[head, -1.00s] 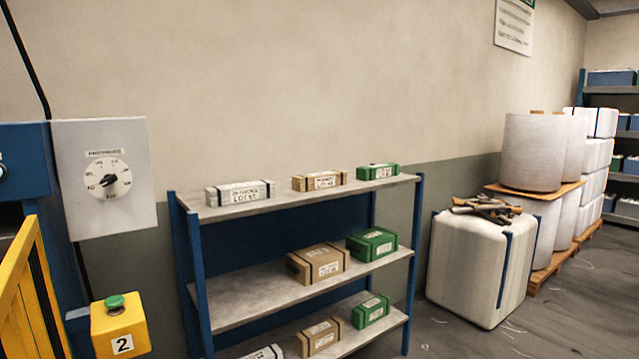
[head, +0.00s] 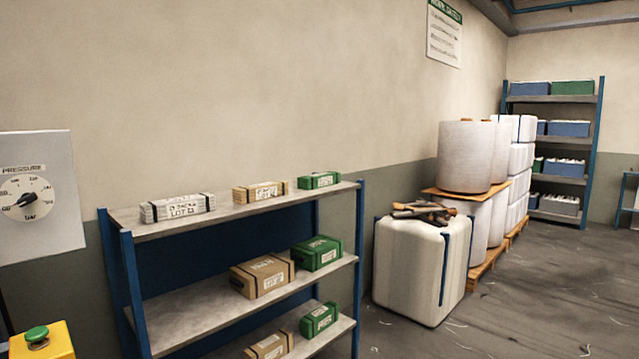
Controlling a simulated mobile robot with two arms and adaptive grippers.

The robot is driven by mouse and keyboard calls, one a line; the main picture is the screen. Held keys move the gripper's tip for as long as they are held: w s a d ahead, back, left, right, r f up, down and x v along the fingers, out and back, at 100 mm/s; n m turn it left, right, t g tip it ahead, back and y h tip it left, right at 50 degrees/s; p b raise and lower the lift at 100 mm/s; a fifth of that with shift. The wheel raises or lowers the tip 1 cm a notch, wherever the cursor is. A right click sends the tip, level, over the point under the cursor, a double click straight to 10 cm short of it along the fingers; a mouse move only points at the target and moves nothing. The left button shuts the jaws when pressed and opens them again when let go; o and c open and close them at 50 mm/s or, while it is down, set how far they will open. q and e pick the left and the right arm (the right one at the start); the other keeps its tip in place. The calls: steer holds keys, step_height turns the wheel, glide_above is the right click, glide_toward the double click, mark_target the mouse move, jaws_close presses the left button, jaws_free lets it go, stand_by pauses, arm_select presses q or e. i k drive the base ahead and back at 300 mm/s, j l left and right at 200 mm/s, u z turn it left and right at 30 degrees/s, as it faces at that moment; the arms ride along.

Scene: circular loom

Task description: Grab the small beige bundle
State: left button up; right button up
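A blue-framed shelf rack (head: 175,308) with grey boards stands against the wall, left of centre. On its top board a small beige bundle (head: 260,192) with dark straps and a label lies between a white bundle (head: 177,208) on the left and a small green bundle (head: 318,180) on the right. The middle board holds a larger beige bundle (head: 262,275) and a green one (head: 316,253). The lower board holds another beige bundle (head: 269,346), cut by the bottom edge, and a green one (head: 319,319). Neither gripper shows.
A white wrapped bale (head: 415,275) with dark tools on top stands right of the rack. Large white rolls (head: 466,157) on pallets stand behind it. A yellow box with a green button (head: 42,342) is at lower left. The floor (head: 545,290) at right is open.

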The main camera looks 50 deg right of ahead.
mark_target(249, 194)
steer(key=l+z, duration=0.1)
steer(key=l, duration=0.5)
steer(key=i+l+z, duration=0.55)
steer(key=i+l, duration=0.2)
steer(key=l, duration=0.1)
